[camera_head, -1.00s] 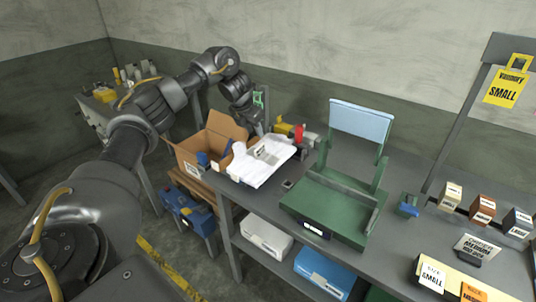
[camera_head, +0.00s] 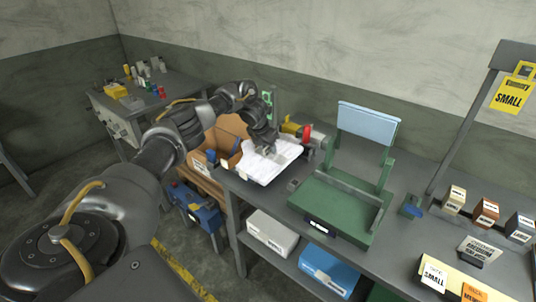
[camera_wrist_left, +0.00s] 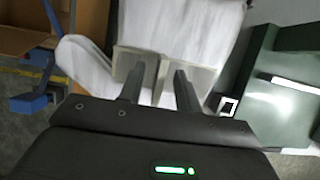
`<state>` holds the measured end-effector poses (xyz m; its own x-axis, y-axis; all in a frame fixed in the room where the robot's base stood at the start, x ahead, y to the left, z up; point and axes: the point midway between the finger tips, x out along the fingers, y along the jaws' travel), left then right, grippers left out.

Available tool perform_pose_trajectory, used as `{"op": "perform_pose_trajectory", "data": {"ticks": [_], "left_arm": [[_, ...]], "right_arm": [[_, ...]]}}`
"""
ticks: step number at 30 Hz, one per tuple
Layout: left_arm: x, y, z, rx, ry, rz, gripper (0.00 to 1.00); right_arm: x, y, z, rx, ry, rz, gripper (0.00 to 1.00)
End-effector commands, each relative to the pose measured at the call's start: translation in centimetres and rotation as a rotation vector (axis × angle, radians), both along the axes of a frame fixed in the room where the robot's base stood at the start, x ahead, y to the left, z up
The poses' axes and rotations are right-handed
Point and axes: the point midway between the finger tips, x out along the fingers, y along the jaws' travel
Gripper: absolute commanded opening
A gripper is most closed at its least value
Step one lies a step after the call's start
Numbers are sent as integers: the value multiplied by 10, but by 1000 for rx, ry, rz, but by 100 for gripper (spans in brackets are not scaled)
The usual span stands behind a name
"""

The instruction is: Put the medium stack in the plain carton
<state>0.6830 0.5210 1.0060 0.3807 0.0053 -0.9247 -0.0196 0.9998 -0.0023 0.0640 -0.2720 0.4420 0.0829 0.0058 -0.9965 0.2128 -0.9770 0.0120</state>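A white flat stack (camera_head: 262,172) lies on the left end of the workbench, against the carton side; it fills the upper middle of the left wrist view (camera_wrist_left: 185,25). My left gripper (camera_head: 268,152) is low over the stack. In the left wrist view its fingers (camera_wrist_left: 160,88) stand apart with white showing between them, and a pale grey piece is at their tips; whether they touch the stack is unclear. An open brown carton (camera_head: 228,132) stands left of the stack, partly hidden by my arm. My right gripper is not in view.
A green fixture (camera_head: 335,205) with a pale blue back panel stands right of the stack. A red-and-yellow tool (camera_head: 305,132) lies behind. A blue bin (camera_head: 327,270) is on the lower shelf.

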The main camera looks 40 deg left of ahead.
Motion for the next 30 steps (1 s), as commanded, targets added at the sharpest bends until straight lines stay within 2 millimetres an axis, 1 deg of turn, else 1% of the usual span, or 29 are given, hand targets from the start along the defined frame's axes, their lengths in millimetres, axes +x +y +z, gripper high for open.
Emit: {"op": "perform_pose_trajectory", "data": {"ticks": [2, 9, 11, 17, 30], "left_arm": [[2, 0, -5, 1, 1, 1, 34], [2, 1, -7, 1, -1, 0, 34], [2, 1, -7, 1, -1, 0, 27], [2, 0, -7, 1, -1, 0, 1], [3, 0, -5, 0, -2, 0, 0]], "right_arm": [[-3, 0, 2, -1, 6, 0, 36], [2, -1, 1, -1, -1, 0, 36], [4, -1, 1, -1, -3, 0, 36], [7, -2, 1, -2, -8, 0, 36], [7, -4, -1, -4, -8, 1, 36]]}}
